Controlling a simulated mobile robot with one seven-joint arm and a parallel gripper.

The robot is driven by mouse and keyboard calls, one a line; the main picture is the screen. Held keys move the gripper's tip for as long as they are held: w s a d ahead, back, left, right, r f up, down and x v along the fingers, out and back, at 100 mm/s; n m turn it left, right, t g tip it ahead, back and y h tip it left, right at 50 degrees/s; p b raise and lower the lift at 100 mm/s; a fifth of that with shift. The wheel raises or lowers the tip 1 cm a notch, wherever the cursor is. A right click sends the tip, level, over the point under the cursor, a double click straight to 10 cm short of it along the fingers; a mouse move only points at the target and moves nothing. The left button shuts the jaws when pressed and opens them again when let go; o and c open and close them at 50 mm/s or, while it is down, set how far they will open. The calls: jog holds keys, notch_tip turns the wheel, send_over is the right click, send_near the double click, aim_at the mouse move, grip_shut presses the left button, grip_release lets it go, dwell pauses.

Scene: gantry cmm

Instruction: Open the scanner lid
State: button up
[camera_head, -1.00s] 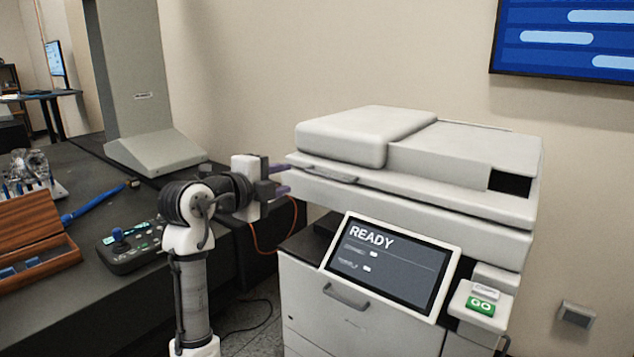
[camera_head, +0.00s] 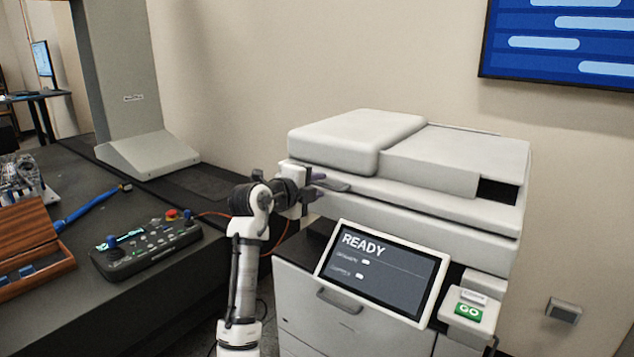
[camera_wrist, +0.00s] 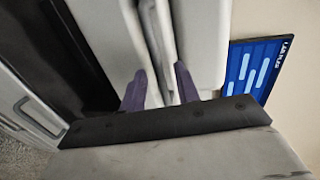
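The scanner lid (camera_head: 440,192) is the pale top part of the printer. It looks closed on the scanner body (camera_head: 400,213). A small handle (camera_head: 333,183) juts from the lid's front edge near its left end. My gripper (camera_head: 317,185) is at that left front corner, and its purple fingers point at the handle. In the wrist view my gripper (camera_wrist: 160,88) has its two fingers apart, with the pale handle and lid edge (camera_wrist: 157,40) between or just beyond them. I cannot tell whether the fingers touch the handle.
A screen reading READY (camera_head: 380,270) and a green GO button (camera_head: 468,311) are on the printer's front. A dark table (camera_head: 165,290) on the left holds a control box (camera_head: 145,245) and an open wooden case (camera_head: 30,240). A wall stands close behind the printer.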

jog(key=shift+w+d, duration=0.15)
grip_shut()
dwell(0.4)
